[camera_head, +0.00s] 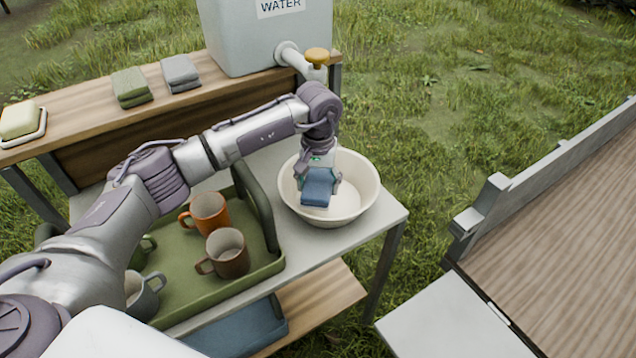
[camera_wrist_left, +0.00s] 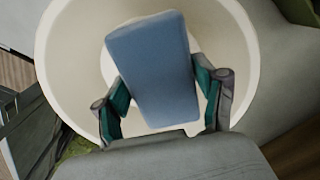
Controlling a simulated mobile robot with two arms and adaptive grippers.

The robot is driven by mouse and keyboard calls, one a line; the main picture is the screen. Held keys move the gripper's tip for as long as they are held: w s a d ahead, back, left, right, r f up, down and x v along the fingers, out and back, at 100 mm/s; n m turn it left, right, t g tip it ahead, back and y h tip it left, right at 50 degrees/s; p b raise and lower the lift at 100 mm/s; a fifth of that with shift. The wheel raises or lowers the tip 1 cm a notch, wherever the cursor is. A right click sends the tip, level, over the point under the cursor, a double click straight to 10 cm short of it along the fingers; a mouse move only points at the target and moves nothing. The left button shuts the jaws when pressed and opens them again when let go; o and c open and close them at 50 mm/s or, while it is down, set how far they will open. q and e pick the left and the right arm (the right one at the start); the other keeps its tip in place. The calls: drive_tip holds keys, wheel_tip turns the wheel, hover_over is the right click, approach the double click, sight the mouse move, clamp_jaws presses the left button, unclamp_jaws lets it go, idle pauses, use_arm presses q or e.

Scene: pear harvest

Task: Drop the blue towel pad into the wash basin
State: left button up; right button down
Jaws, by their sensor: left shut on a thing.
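The blue towel pad (camera_head: 318,187) is held in my left gripper (camera_head: 319,182), over the cream wash basin (camera_head: 364,186) on the grey table. In the left wrist view the pad (camera_wrist_left: 153,65) sits between the two fingers of the gripper (camera_wrist_left: 165,100), which are shut on its sides. The basin's round wall (camera_wrist_left: 68,60) surrounds the pad in that view. I cannot tell how high the pad is above the basin floor. The basin holds nothing else that I can see. My right gripper is not in view.
A green tray (camera_head: 261,272) with several mugs stands left of the basin. A water tank (camera_head: 265,35) with a tap (camera_head: 316,62) stands behind it on a wooden shelf. Green (camera_head: 131,87) and grey (camera_head: 180,73) folded towels and a soap dish (camera_head: 22,124) lie along the shelf.

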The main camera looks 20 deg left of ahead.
sight(318, 183)
use_arm(q)
drive_tip(key=shift+f, duration=0.15)
drive_tip(key=o, duration=1)
drive_tip(key=shift+r+p, duration=0.5)
drive_tip(key=shift+r, duration=0.05)
wheel_tip(318, 183, up, 12)
drive_tip(key=shift+r+b, duration=0.1)
drive_tip(key=shift+b, duration=0.95)
